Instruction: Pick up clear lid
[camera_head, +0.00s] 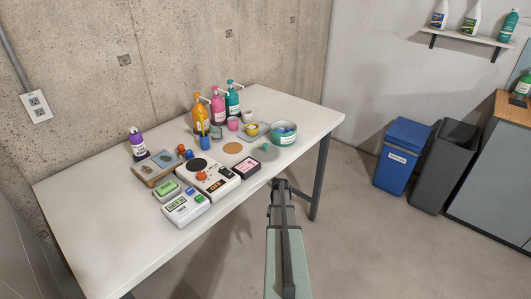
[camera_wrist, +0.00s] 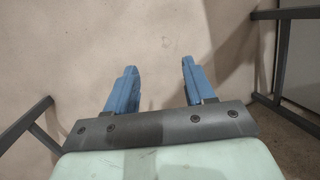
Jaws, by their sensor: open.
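A faint, see-through round piece with a small teal knob, which looks like the clear lid (camera_head: 262,154), lies on the white table (camera_head: 110,208) near its front edge. It is beside the teal-rimmed bowl (camera_head: 284,139) and right of a tan disc. My gripper (camera_head: 279,184) is in front of the table's front edge, below and right of the lid and apart from it. In the wrist view my gripper (camera_wrist: 159,66) has its two blue fingers spread with nothing between them. The lid does not show in the wrist view.
A scale (camera_head: 208,178), a black-and-pink box (camera_head: 246,167) and small white devices stand left of the lid. Pump bottles (camera_head: 218,108) stand behind. Blue bin (camera_head: 400,160) and dark bin (camera_head: 446,165) stand right. Table legs flank the wrist view.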

